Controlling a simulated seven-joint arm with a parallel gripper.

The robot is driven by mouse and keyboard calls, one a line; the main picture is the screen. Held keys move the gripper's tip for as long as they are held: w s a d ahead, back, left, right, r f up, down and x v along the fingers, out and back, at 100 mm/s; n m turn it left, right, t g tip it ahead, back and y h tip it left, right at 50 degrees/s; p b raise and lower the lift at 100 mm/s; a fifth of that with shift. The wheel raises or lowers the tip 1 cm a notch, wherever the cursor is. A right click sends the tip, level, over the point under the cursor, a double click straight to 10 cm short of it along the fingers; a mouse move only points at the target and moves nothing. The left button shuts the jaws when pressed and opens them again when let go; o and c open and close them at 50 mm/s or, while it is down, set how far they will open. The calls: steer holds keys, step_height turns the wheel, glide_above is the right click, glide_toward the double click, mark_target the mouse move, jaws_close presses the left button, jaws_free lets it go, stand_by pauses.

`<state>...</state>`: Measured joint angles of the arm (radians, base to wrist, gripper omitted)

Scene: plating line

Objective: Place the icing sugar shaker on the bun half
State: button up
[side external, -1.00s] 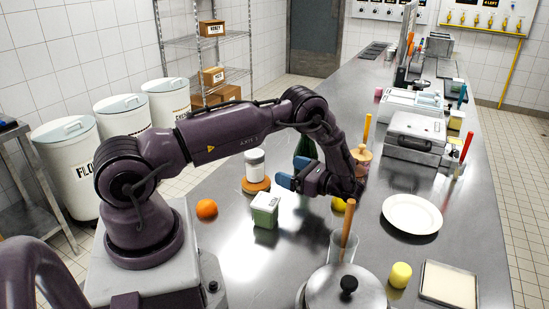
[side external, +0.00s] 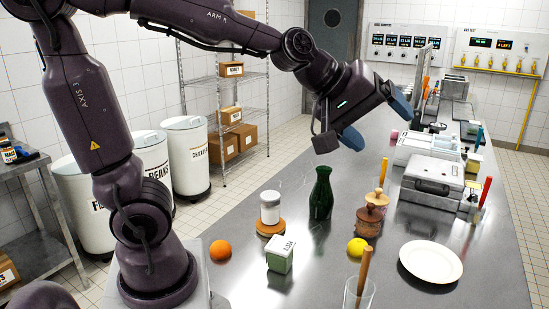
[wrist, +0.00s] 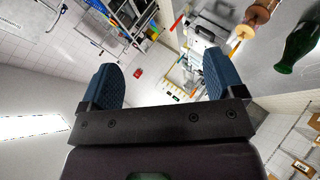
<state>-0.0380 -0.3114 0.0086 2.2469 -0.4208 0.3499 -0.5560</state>
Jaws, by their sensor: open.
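The icing sugar shaker (side external: 270,208), a white cylinder with a grey top, stands upright on the bun half (side external: 270,229), a flat orange-brown round on the steel counter. The two look to be touching, with the bun's edge showing around the shaker's foot. My gripper (side external: 378,122) is high above the counter, to the right of and well clear of the shaker. Its blue fingers are spread with nothing between them. The wrist view also shows the open fingers (wrist: 163,85), pointing across the room; the shaker and bun are not in that view.
A green bottle (side external: 321,195), a wooden mill (side external: 370,215) and a lemon (side external: 357,247) stand right of the shaker. A white-green box (side external: 280,254) and an orange (side external: 220,250) are in front. A white plate (side external: 431,262) lies at the right.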

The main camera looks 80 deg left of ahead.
steer(key=s+f+m+g, duration=0.2)
steer(key=s+m, duration=0.3)
steer(key=s, duration=0.3)
steer(key=s+f+m+g+y, duration=0.1)
steer(key=s+f+m+g, duration=0.1)
steer(key=s+m, duration=0.3)
steer(key=s, duration=0.3)
steer(key=shift+a+f+m+g, duration=0.25)
steer(key=shift+a+m+g, duration=0.05)
steer(key=shift+a+m, duration=0.1)
